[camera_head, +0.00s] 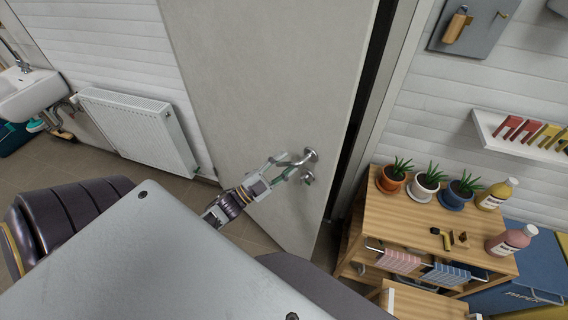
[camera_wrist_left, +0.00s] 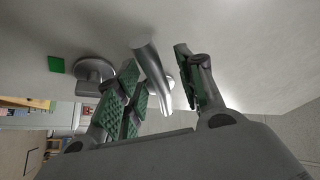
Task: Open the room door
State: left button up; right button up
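The room door (camera_head: 265,85) is a tall pale grey panel in the middle of the head view. A dark gap runs down its right edge beside the frame, so it appears slightly ajar. Its metal lever handle (camera_head: 309,155) has a round rose and points left; it also shows in the wrist view (camera_wrist_left: 150,70). My left gripper (camera_head: 281,169) is at the handle, with green-padded fingers apart. In the wrist view the lever lies between the open fingers (camera_wrist_left: 160,85), nearer the left one; contact is unclear. My right gripper is not in view.
A wooden cart (camera_head: 395,220) with potted plants and bottles stands right of the door, close to its frame. A white radiator (camera_head: 140,130) and a sink (camera_head: 30,93) are on the left wall. Tiled floor shows between radiator and door.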

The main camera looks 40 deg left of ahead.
pick_arm(q)
jog(key=v, duration=1.2)
jog(key=shift+w, duration=0.1)
